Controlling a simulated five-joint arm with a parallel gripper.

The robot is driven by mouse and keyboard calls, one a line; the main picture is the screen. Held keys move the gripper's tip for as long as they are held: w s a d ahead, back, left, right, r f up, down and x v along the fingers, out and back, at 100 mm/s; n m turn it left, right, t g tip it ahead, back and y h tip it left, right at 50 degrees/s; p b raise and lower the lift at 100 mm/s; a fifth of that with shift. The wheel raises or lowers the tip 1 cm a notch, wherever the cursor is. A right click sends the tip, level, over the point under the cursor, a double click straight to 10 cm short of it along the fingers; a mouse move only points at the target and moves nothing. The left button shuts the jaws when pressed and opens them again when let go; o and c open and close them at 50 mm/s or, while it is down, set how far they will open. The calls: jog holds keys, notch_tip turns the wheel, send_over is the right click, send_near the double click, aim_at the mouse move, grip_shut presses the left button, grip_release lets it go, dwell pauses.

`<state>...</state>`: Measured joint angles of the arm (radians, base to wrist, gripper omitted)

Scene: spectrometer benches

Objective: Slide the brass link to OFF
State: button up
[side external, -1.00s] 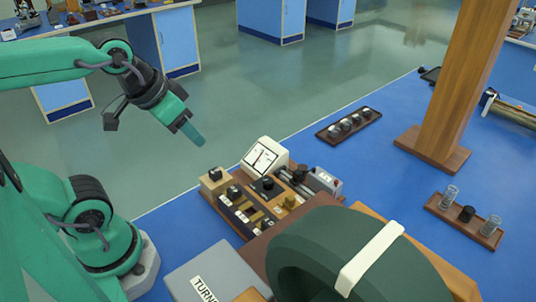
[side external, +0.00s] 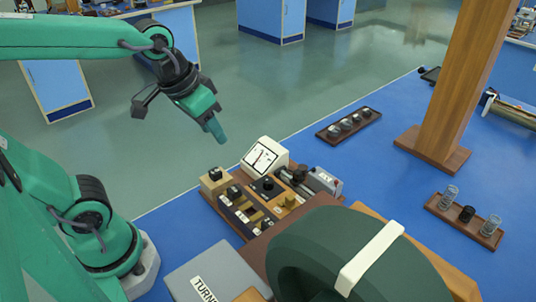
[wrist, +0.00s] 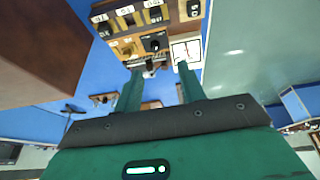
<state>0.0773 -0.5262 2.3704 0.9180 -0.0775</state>
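The control panel (side external: 232,218) is a wooden board with black knobs, brass-coloured parts and small white labels. A brass-coloured piece (side external: 290,202) stands on its right part, and a brass-coloured strip (side external: 256,217) lies near the dark slots at its front left. I cannot tell for sure which is the brass link, and the label words are too small to read. My gripper (side external: 219,138) is in the air above and behind the panel's left end, touching nothing. In the wrist view its two fingers (wrist: 160,72) are apart with nothing held, and the panel (wrist: 180,12) shows beyond them, upside down.
A white meter (side external: 264,157) stands at the panel's back edge. A large dark green rounded housing (side external: 350,255) with a white strap stands close in front. A grey box (side external: 212,272) is front left. A wooden post (side external: 462,80) and small racks stand to the right.

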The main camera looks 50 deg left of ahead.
jog(key=w+d+f+g, duration=0.2)
jog(key=w+d+f, duration=0.25)
jog(key=w, duration=0.25)
jog(key=g, duration=0.2)
send_over(291, 197)
notch_tip(291, 197, down, 6)
jog(key=shift+a+r, duration=0.1)
jog(key=shift+r, duration=0.1)
jog(key=shift+f, duration=0.1)
jog(key=shift+f, duration=3.8)
grip_shut()
